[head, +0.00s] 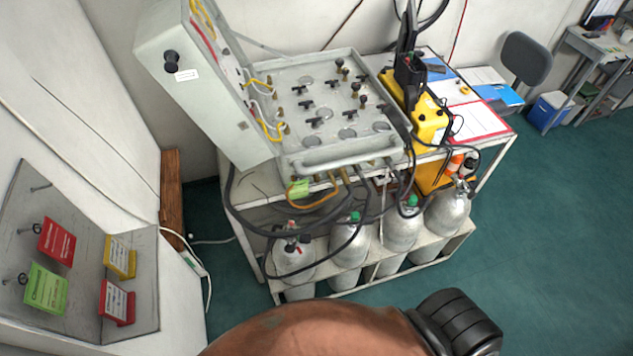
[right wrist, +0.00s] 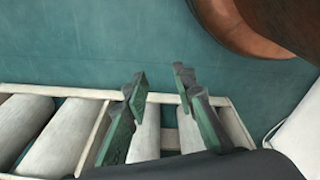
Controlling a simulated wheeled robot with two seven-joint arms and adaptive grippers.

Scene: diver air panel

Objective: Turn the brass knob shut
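The grey air panel (head: 300,75) stands open on a white bench in the head view, its lid raised at the left. Several small valves with black handles sit on its face. A few at the right show brass-coloured bodies, one of them a small brass knob (head: 355,89). I cannot tell which one the task means, or how far any is turned. My right gripper (right wrist: 160,78) shows in the right wrist view with its two fingers apart and nothing between them. It is above the cylinder rack (right wrist: 70,91), away from the panel face. My left gripper is in neither view.
Silver cylinders (head: 348,246) stand in the rack under the bench, with dark hoses looping in front. A yellow case (head: 430,120) and a red-edged clipboard (head: 478,122) lie right of the panel. A tag board (head: 75,250) is at the left.

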